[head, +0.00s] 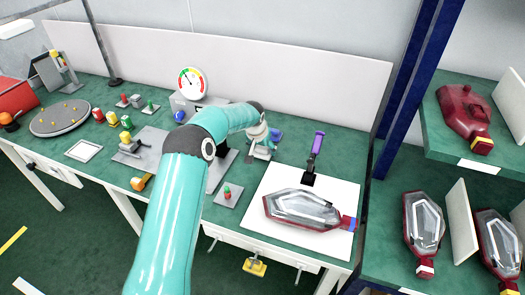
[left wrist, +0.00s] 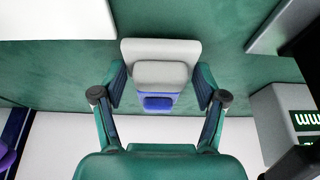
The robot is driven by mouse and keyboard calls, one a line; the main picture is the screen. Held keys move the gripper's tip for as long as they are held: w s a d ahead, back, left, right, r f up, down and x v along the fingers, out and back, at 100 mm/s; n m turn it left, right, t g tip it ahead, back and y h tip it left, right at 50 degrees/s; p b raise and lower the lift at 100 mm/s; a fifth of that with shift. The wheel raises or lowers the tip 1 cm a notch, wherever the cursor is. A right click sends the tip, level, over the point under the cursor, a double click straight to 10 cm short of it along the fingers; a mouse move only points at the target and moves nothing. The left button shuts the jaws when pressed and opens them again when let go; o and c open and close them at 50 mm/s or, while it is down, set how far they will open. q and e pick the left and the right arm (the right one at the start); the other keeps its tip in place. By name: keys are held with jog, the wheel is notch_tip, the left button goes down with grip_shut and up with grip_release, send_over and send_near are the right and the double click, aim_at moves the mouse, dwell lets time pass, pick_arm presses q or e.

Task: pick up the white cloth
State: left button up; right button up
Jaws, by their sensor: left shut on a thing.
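The white cloth (left wrist: 160,49) shows in the left wrist view as a pale grey-white folded pad between the fingertips, with a smaller pale block and a blue part in front of it. My left gripper (head: 262,152) is at the back middle of the green bench in the head view, reaching down at a pale item there. In the left wrist view my left gripper (left wrist: 160,78) has its two fingers on either side of the cloth, shut on it. In the head view the gripper and arm hide much of the cloth. My right gripper is not in view.
A white mat (head: 262,215) with a red-framed tail lamp (head: 302,209) lies right of the gripper, with a purple-handled tool (head: 315,155) behind it. A dial gauge (head: 191,82) stands behind left. A blue-posted shelf (head: 405,85) holds more lamps at the right.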

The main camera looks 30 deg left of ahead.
pick_arm(q)
notch_tip(320, 180, up, 19)
jog(key=p, duration=0.1)
jog(key=shift+r, duration=0.1)
